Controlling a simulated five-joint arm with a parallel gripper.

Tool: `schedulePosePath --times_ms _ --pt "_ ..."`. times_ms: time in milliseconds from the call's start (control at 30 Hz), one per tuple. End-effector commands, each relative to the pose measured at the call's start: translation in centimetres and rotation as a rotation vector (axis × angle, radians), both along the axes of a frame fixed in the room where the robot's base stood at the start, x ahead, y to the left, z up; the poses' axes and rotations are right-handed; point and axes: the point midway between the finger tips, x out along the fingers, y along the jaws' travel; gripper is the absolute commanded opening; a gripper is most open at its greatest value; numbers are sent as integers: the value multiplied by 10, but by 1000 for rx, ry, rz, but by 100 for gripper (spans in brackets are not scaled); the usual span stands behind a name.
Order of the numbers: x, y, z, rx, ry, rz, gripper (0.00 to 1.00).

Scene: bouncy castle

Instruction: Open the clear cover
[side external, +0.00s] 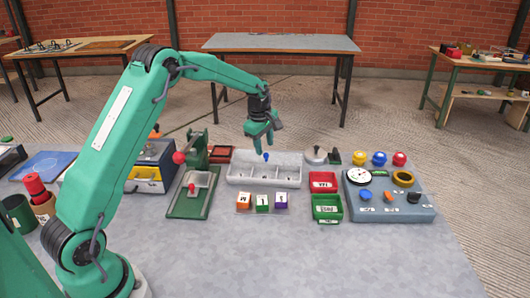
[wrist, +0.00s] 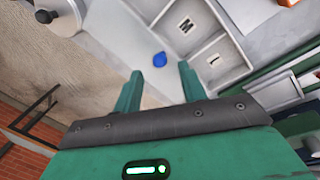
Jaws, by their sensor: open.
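A pale grey tray (side external: 235,180) with lettered compartments sits in the middle of the table. It also shows in the wrist view (wrist: 208,50). A small blue knob (side external: 266,156) stands at the tray's back part, and it shows in the wrist view (wrist: 159,59) beside the compartments. A clear cover sheet is hard to make out; I cannot tell its edges or angle. My gripper (side external: 262,145) is above the tray, pointing down near the knob. In the wrist view, its two fingers (wrist: 159,75) are spread and empty, with the knob ahead between their tips.
Lettered cubes (side external: 262,202) stand in front of the tray. Red (side external: 323,182) and green (side external: 327,208) bins are to its right, beside a blue-grey panel (side external: 400,209) with buttons. A green press (side external: 192,190) stands left. The front table area is clear.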

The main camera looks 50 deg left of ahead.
Motion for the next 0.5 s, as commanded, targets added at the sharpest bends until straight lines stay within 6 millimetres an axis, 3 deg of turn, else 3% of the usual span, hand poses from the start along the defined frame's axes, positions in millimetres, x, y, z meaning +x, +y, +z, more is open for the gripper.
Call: schedulePosePath --times_ms 200,500 --pt "-5 -1 28 0 -3 0 41" --pt "-8 -2 43 0 -1 0 41"
